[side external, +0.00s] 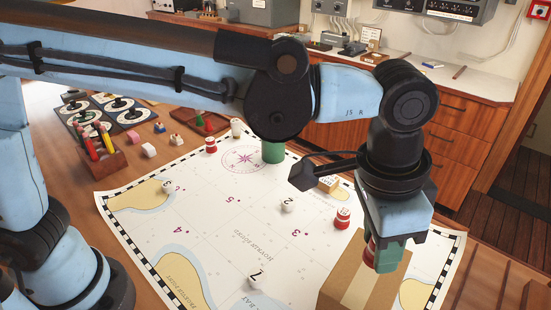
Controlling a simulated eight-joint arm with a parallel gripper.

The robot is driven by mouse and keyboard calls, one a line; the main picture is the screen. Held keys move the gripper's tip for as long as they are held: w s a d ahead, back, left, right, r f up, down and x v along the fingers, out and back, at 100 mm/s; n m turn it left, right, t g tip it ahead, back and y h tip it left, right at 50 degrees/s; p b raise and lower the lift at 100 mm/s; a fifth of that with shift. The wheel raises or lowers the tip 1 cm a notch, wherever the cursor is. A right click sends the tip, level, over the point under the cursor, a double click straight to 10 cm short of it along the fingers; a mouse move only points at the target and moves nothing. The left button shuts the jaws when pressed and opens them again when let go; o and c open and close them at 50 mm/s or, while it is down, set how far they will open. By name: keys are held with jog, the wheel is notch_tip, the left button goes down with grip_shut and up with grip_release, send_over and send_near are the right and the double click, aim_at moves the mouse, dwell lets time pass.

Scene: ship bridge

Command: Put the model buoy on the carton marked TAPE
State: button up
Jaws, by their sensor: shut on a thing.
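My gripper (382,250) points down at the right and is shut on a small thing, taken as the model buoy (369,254). Red and green show at the jaws; the fingers hide much of it, so I cannot tell its full shape. A brown carton (347,288) with a paler strip along its top stands right below, cut off by the bottom edge of the picture. No TAPE marking is readable on it. The gripper and what it holds overlap the carton's top in this view; I cannot tell whether they touch.
A chart (220,220) covers the table, with numbered white pieces (287,206), a green cylinder (273,152), a small lettered box (328,184) and red-and-white pieces (342,218) on it. A pencil box (98,168) stands at the left. The chart's middle has free room.

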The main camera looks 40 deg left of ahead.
aim_at(370, 270)
jog(key=shift+w+a+f, duration=0.2)
jog(key=shift+w+f, duration=0.3)
jog(key=shift+w, duration=0.3)
jog(key=shift+w+f, duration=0.1)
jog(key=shift+f, duration=1.95)
jog(key=o, duration=1)
jog(key=shift+f, duration=0.15)
